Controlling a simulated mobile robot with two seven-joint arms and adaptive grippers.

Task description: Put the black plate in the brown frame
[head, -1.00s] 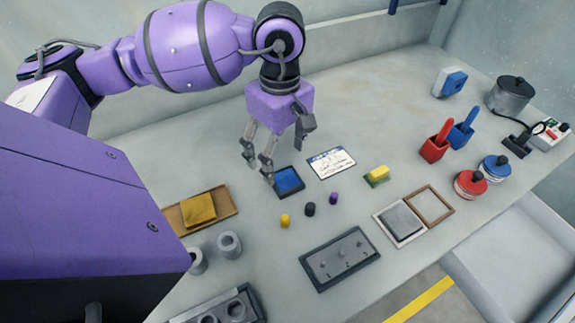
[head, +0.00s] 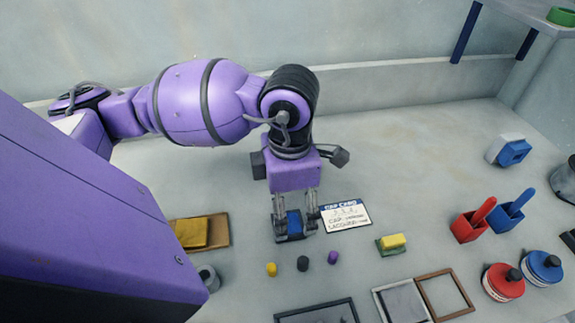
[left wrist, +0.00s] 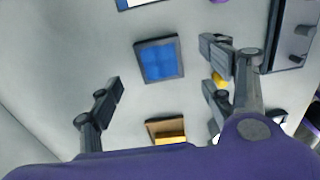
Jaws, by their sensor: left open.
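The brown frame (head: 421,285) lies empty at the lower right of the head view. My left gripper (head: 294,232) is open over a blue square in a dark-rimmed tray, well left of that plate. In the left wrist view, the blue square (left wrist: 160,61) shows between the spread fingers (left wrist: 163,68), with nothing held. My right gripper is not in view.
A brown tray with a yellow square (head: 191,233) lies left of my gripper. Small yellow, black and purple pegs (head: 303,264), a label card (head: 346,216) and a yellow sponge (head: 392,242) lie nearby. Red and blue holders (head: 468,226) stand at right. The back of the table is clear.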

